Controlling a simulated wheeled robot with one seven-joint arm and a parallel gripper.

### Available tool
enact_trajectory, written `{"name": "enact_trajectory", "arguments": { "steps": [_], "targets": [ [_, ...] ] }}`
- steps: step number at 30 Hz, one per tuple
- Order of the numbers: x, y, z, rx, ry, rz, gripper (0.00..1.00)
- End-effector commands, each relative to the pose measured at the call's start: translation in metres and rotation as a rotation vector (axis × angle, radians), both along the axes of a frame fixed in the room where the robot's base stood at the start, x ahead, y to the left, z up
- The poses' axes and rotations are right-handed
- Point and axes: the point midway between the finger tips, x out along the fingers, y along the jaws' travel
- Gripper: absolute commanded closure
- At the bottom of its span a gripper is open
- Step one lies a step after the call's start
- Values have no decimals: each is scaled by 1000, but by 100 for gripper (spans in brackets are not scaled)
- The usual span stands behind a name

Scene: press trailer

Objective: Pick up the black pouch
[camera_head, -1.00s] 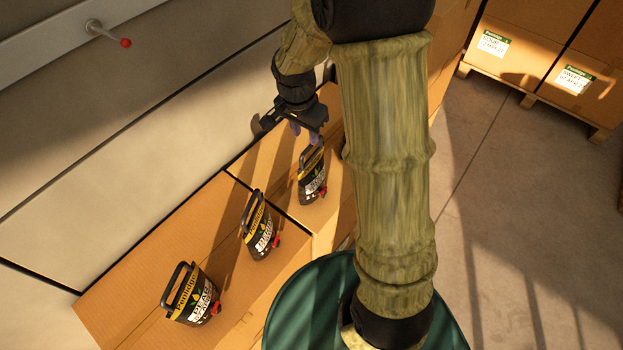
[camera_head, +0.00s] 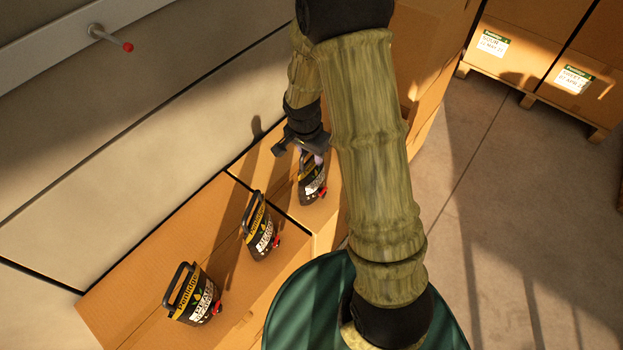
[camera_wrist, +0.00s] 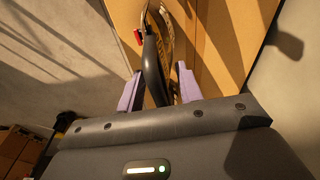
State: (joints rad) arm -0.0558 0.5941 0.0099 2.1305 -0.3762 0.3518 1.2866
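Three black pouches with yellow-and-white labels, top handles and red taps stand on cardboard boxes in the head view: a far one (camera_head: 312,188), a middle one (camera_head: 261,232) and a near one (camera_head: 192,300). My gripper (camera_head: 312,158) is at the top of the far pouch and partly covers its handle. In the wrist view, my gripper (camera_wrist: 158,88) has its two purple fingers apart, with the black handle of the far pouch (camera_wrist: 153,62) between them. I see a gap beside the handle, so the fingers do not look closed on it.
The pouches stand on cardboard boxes (camera_head: 135,300) along a pale wall (camera_head: 120,150). A rod with a red tip (camera_head: 110,38) sticks out of the wall. Palletised cartons (camera_head: 525,50) stand at the upper right, with open floor (camera_head: 520,190) before them.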

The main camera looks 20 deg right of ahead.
Motion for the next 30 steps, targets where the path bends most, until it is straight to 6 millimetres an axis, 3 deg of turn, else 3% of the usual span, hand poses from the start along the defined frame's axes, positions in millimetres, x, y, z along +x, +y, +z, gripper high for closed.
{"name": "enact_trajectory", "arguments": {
  "steps": [5, 20, 25, 30],
  "targets": [
    [1, -1, -13, 0, 0, 1, 64],
    [2, -1, -12, 0, -1, 1, 64],
    [2, -1, -12, 0, -1, 1, 98],
    [2, -1, -12, 0, -2, 1, 100]
  ]
}}
